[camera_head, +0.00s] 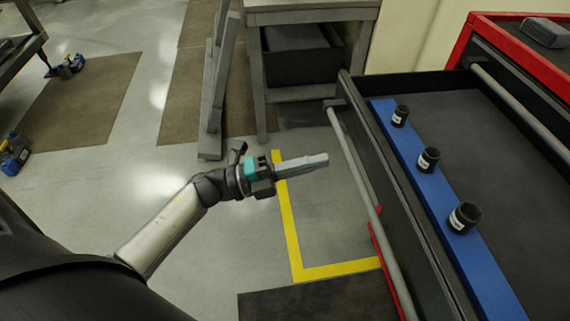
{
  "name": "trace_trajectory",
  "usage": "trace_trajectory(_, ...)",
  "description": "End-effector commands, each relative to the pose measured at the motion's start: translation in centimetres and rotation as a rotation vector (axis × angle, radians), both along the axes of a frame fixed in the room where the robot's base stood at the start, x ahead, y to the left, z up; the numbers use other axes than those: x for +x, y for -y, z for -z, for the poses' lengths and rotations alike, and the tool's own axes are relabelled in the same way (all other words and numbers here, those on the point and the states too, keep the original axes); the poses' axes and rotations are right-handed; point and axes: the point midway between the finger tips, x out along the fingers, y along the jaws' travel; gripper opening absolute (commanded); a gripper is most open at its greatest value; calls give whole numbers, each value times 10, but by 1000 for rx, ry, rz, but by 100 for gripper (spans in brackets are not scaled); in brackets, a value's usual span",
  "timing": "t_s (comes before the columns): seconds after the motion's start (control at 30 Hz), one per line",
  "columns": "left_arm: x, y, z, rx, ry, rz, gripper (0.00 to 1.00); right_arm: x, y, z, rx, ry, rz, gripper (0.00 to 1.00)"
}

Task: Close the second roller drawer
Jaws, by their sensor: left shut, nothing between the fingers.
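The roller cabinet (471,36) is red and dark and stands at the right. A dark drawer (518,130) of it is pulled out, with a grey bar handle (358,175) along its front. A blue strip (398,152) inside the drawer bears three black sockets (428,159). Whether this is the second drawer I cannot tell. My left gripper (322,160) is shut and empty, over the floor just left of the handle and apart from it. My right gripper is not in view.
A grey workbench (312,15) with a dark bin (300,65) stands behind. A grey upright frame (215,95) stands left of it. A yellow floor line (290,235) runs below my left gripper. A dark grey object (545,32) lies on the cabinet top.

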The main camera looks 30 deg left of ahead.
Motion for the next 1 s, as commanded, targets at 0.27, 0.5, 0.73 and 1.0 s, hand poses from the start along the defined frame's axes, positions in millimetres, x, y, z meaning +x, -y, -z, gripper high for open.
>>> trace_trajectory(0.27,15,20,-5,0,-2,-3,0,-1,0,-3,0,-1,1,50)
trace_trajectory(0.5,16,21,-4,1,-2,-3,0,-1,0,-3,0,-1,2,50)
trace_trajectory(0.73,17,23,-5,0,-2,-2,0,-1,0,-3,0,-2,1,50)
trace_trajectory(1.0,36,49,-6,-2,2,1,0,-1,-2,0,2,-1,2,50)
